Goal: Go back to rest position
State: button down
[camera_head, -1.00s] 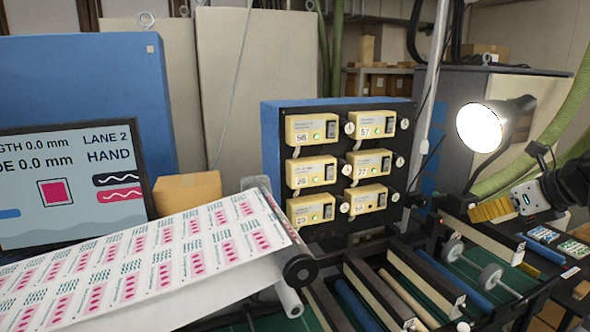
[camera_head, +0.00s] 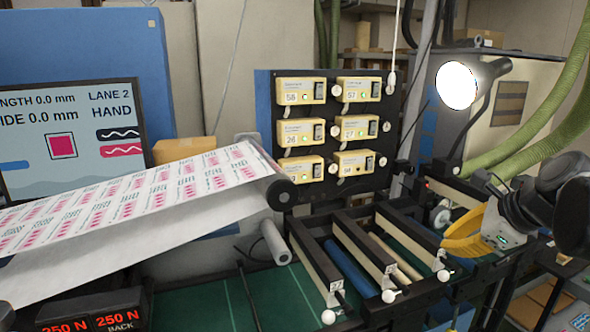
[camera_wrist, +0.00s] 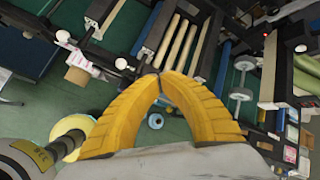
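My gripper (camera_head: 455,245) is at the right of the head view, beside the right end of the machine's roller frames. Its yellow curved fingers also fill the lower middle of the wrist view (camera_wrist: 160,75). There the fingertips meet, and nothing shows held between them. My dark arm comes in from the right edge of the head view.
The printed web (camera_head: 130,205) runs over a dark roller at the left. Roller frames (camera_head: 360,250) with white knobs lie left of my gripper. A lamp (camera_head: 457,86) and green hoses (camera_head: 540,150) stand behind it. Yellow control boxes (camera_head: 300,133) hang on a dark panel.

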jog(key=s+a+f+n+h+b, duration=0.1)
jog(key=s+a+f+n+b, duration=0.3)
jog(key=f+n+b, duration=0.4)
jog(key=s+a+f+n+h+b, duration=0.1)
jog(key=s+a+f+n+b, duration=0.3)
jog(key=f, duration=1.4)
jog(key=s+a+f+n+b, duration=0.4)
jog(key=s+f+n+b, duration=0.4)
jog(key=f+n+b, duration=0.4)
jog(key=shift+a+f+g+h+b, duration=0.3)
jog(key=shift+f+g+h, duration=0.1)
jog(key=shift+f, duration=0.55)
jog(key=shift+s, duration=0.1)
